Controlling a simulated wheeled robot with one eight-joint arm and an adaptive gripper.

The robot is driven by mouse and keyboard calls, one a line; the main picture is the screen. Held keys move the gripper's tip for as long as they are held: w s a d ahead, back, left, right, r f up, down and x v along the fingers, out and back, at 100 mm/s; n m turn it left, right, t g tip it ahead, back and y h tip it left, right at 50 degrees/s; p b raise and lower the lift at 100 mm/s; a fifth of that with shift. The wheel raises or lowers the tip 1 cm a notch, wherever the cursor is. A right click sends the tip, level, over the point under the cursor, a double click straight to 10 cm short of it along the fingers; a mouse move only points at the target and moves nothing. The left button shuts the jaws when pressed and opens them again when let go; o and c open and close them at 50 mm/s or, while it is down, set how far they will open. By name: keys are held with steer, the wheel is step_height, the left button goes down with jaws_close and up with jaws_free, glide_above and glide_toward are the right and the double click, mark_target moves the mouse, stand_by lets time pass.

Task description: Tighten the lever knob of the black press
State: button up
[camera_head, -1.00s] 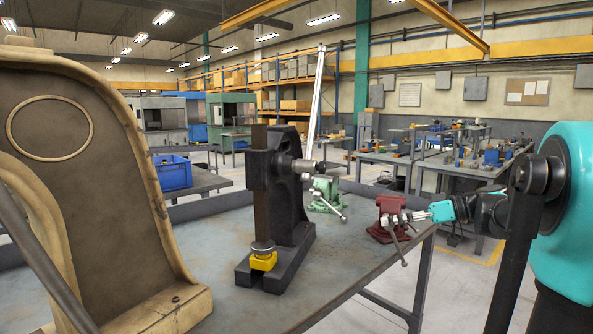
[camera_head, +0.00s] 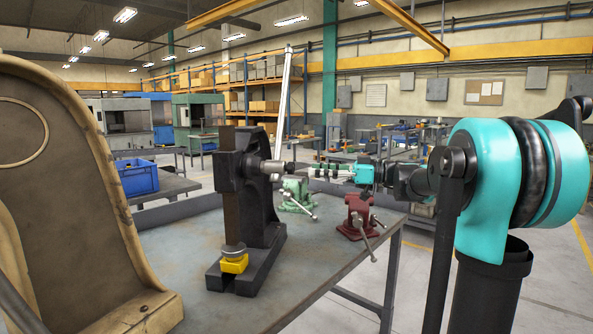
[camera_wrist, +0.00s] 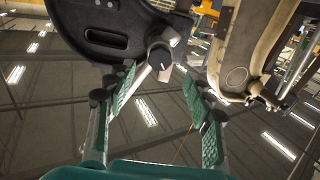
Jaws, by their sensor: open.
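The black press (camera_head: 262,190) stands upright on the workbench, left of centre in the head view. Its long silver lever (camera_head: 284,95) rises steeply from the hub on its right side. A silver knob-like end (camera_head: 275,167) sticks out at that hub. The wrist view shows the dark-faced round knob (camera_wrist: 160,57) beside the black press body (camera_wrist: 95,30). My gripper (camera_head: 314,172) is level with the hub, just to its right. In the wrist view my gripper (camera_wrist: 157,78) is open, its green-padded fingers on either side of the knob's line. Contact cannot be told.
A green vise (camera_head: 297,192) and a red vise (camera_head: 357,218) stand on the bench (camera_head: 215,303) right of the press. A large tan press frame (camera_head: 75,200) fills the left. A yellow block (camera_head: 234,264) sits on the black press's base. The bench front is clear.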

mark_target(294, 168)
steer(key=a, duration=0.4)
steer(key=w+a, duration=0.1)
steer(key=a, duration=0.1)
steer(key=shift+a, duration=0.4)
steer(key=shift+c, duration=0.3)
steer(key=c, duration=1.1)
